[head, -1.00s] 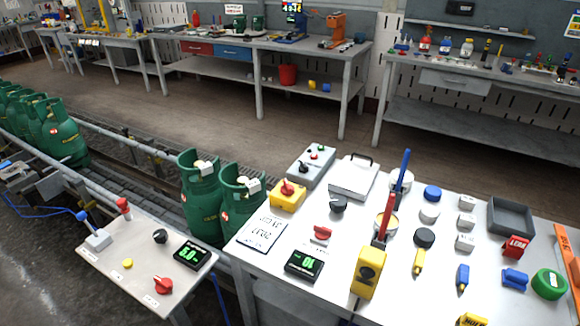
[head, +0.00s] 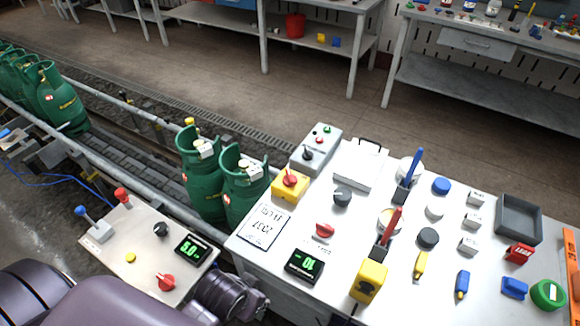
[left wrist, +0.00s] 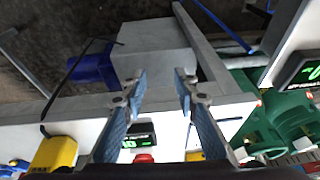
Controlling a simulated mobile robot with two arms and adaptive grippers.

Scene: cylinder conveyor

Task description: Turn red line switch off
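Several red controls are in the head view, and I cannot tell from labels which is the red line switch. A red rotary switch (head: 165,282) and a red-topped lever (head: 122,196) are on the small left panel (head: 140,229). A red knob (head: 325,231) is on the white table, and a yellow box (head: 284,189) carries a red rotary switch (head: 290,179). My left gripper (left wrist: 160,88) is open and empty in the left wrist view, over the white table edge. Its fingers are hidden in the head view, where only my arm shows. My right gripper is not in view.
Green gas cylinders (head: 244,190) stand on the conveyor beside the white table. A blue-topped lever (head: 85,216) and another display (head: 190,250) are on the left panel.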

